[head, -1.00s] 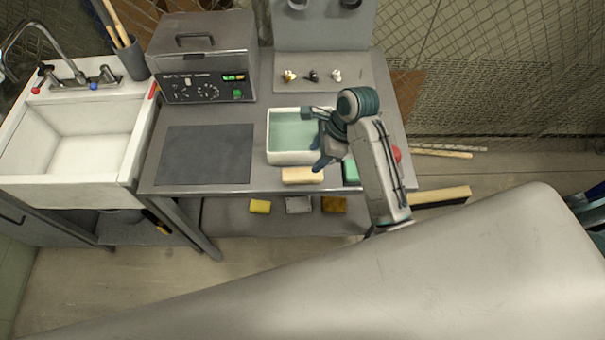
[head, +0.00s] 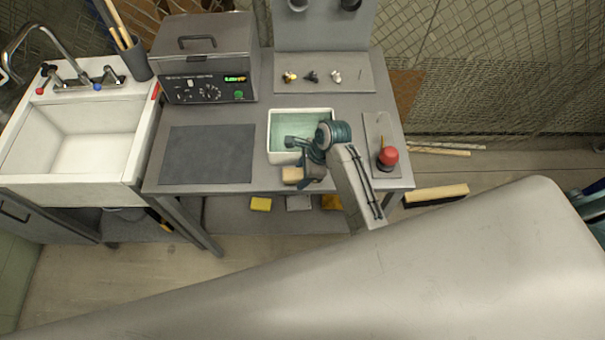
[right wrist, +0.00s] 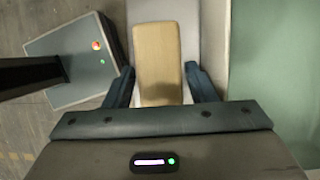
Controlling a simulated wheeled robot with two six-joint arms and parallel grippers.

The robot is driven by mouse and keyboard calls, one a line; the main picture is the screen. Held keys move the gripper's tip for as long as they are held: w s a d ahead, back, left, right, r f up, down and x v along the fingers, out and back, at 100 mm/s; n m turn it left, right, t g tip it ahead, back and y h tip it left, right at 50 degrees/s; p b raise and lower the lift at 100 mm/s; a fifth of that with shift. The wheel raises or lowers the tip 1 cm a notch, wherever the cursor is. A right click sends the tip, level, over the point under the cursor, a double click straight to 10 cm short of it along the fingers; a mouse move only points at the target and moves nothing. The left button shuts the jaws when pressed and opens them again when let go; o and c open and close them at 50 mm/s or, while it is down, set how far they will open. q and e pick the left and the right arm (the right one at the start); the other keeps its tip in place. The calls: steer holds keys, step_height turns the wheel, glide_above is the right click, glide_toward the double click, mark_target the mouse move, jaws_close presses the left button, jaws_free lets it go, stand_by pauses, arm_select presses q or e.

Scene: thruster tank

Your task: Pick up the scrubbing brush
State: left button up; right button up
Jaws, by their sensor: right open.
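The scrubbing brush shows as a tan wooden block (head: 291,175) at the front edge of the grey table, just in front of the white water tank (head: 272,150). My right gripper (head: 306,180) is over its right part and hides that part in the head view. In the right wrist view the brush (right wrist: 158,60) lies lengthwise between the two open fingers of my right gripper (right wrist: 161,80), with a gap on each side. Its bristles are not visible. My left gripper is not in view.
A red button (head: 388,157) stands on a plate at the table's right. A dark mat (head: 206,155) lies left of the tank, with a control box (head: 206,88) behind it. Small fittings (head: 311,76) stand at the back. Sponges (head: 261,204) lie on the lower shelf.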

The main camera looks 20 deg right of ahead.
steer(key=shift+f, duration=0.15)
steer(key=c, duration=0.8)
steer(key=shift+o, duration=0.2)
